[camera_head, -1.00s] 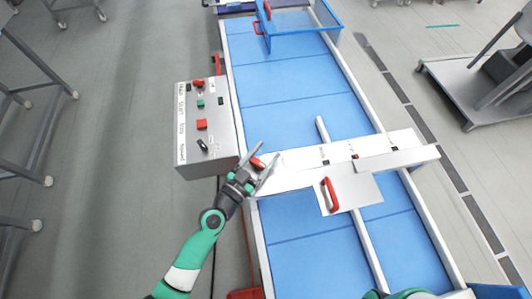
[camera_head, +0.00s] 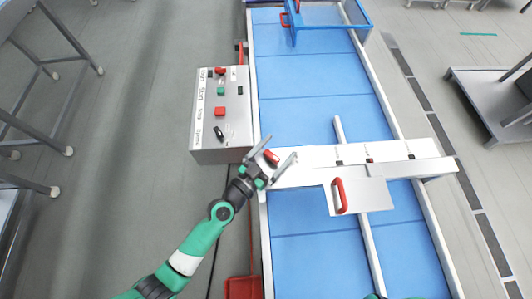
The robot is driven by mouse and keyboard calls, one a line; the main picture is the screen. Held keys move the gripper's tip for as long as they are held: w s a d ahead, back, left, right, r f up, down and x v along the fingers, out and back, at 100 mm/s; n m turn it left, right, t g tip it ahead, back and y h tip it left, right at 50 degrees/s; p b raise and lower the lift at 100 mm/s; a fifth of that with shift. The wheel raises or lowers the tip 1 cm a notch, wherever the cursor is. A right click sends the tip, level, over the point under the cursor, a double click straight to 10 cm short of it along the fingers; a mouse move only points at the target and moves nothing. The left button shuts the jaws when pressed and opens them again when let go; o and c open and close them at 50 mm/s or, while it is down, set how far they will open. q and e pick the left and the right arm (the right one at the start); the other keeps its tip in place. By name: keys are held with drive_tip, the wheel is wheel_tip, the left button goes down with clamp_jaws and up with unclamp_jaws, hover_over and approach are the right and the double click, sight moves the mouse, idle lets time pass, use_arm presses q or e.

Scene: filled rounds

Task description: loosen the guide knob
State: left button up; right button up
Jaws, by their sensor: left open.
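A red knob (camera_head: 272,157) sits at the left end of the white crossbar (camera_head: 318,155) over the blue conveyor. My left gripper (camera_head: 282,147) is open, and the knob shows between its spread fingers. I cannot tell whether the fingers touch it. The gripper partly hides the bar's left end. A white plate (camera_head: 372,196) with a red handle (camera_head: 340,196) joins the bar on its near side. Only a sliver of my right arm shows at the bottom edge; its gripper is out of view.
A grey control box (camera_head: 205,135) with red and green buttons and a black switch stands left of the conveyor. A blue guard frame (camera_head: 335,25) crosses the far end. A red bin (camera_head: 243,288) lies at the bottom. The blue belt (camera_head: 315,262) is clear in front.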

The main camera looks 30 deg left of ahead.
use_arm(q)
drive_tip(key=s+a+b, duration=0.1)
drive_tip(key=s+a, duration=0.1)
drive_tip(key=s, duration=0.8)
drive_tip(key=shift+s, duration=0.3)
drive_tip(key=shift+b, duration=0.3)
